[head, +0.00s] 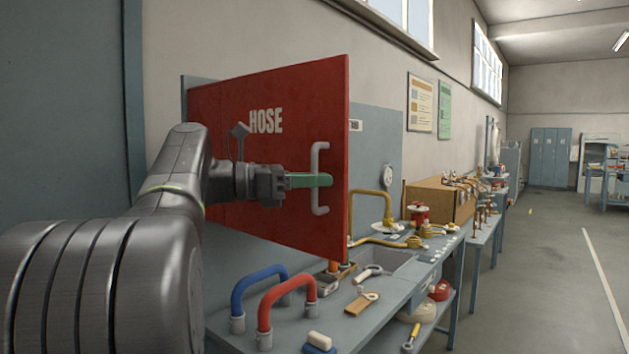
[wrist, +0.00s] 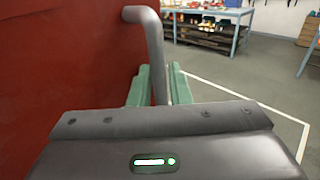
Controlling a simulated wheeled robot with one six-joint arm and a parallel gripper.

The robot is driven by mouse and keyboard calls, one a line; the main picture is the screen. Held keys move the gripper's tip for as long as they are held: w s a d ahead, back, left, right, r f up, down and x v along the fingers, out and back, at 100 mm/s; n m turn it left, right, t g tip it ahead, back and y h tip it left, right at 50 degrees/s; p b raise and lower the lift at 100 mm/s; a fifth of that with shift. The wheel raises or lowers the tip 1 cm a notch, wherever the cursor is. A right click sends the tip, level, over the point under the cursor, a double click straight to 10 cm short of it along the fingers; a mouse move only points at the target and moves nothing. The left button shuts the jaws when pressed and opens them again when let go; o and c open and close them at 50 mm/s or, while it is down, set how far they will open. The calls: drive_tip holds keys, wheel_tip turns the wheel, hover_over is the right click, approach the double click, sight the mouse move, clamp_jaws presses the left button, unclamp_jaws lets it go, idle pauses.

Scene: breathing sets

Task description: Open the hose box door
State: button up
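The hose box door (head: 265,165) is a red panel lettered HOSE in the head view. Its right edge stands out from the wall toward me, so it is partly swung open; the box interior is hidden behind it. A grey C-shaped handle (head: 320,207) is fixed upright near that right edge. My gripper (head: 325,180) reaches the handle from the left. In the wrist view the handle bar (wrist: 150,35) runs down between the two green fingers, which close against it on both sides. The red door face (wrist: 65,60) fills the left of that view.
A cardboard box (head: 440,200) stands farther along. Open floor (head: 540,270) lies to the right.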

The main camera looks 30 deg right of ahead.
drive_tip(key=b+v, duration=0.1)
drive_tip(key=v, duration=1.3)
drive_tip(key=shift+d, duration=0.1)
drive_tip(key=shift+p+x, duration=0.55)
drive_tip(key=shift+x, duration=6.4)
